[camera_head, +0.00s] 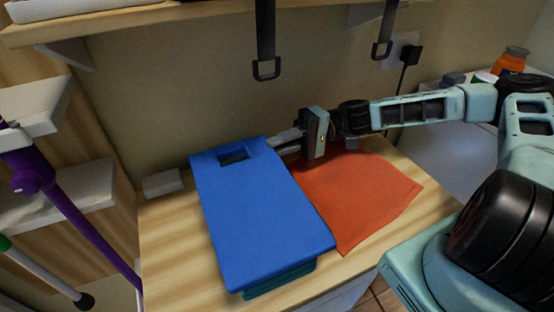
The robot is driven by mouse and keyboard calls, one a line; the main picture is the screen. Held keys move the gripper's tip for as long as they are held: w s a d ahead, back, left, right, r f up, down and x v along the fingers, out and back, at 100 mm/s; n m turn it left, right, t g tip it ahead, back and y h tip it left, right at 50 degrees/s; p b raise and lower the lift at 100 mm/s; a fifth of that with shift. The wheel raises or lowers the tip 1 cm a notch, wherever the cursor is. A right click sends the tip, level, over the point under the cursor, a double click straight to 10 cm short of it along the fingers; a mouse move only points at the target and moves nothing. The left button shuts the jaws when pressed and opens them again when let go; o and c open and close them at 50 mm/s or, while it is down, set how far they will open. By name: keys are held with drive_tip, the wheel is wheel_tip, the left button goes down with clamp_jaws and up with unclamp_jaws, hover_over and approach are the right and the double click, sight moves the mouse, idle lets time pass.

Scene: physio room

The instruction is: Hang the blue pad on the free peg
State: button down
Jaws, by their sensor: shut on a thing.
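The blue pad (255,215) is a thick slab with a rectangular slot near its far end. It lies nearly flat over the wooden table, above a teal block (280,279) that shows under its near edge; whether they touch is not clear. My gripper (285,142) reaches in from the right and is shut on the pad's far right edge, beside the slot. The lower finger is partly hidden. Two black hangers with square ends hang below the shelf, one at the middle (266,40) and one at the right (386,30). Nothing hangs on their visible parts.
An orange cloth (355,195) lies right of the pad. A small white box (162,183) sits at the table's back left. Purple (75,210) and white (40,268) poles stand at left. The wooden shelf (160,18) overhangs the back. Bottles (512,60) stand far right.

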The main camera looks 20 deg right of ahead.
drive_tip(key=shift+f, duration=2)
drive_tip(key=c, duration=1.4)
unclamp_jaws()
drive_tip(key=shift+o, duration=0.2)
drive_tip(key=shift+f, duration=0.1)
drive_tip(key=shift+f, duration=0.2)
drive_tip(key=d, duration=0.6)
drive_tip(key=shift+w+d+b, duration=0.35)
drive_tip(key=shift+w+d, duration=0.05)
wheel_tip(320, 180, up, 8)
drive_tip(key=shift+d+r+p, duration=0.15)
drive_tip(key=shift+d+p, duration=0.2)
drive_tip(key=shift+p, duration=0.05)
drive_tip(key=shift+s, duration=0.1)
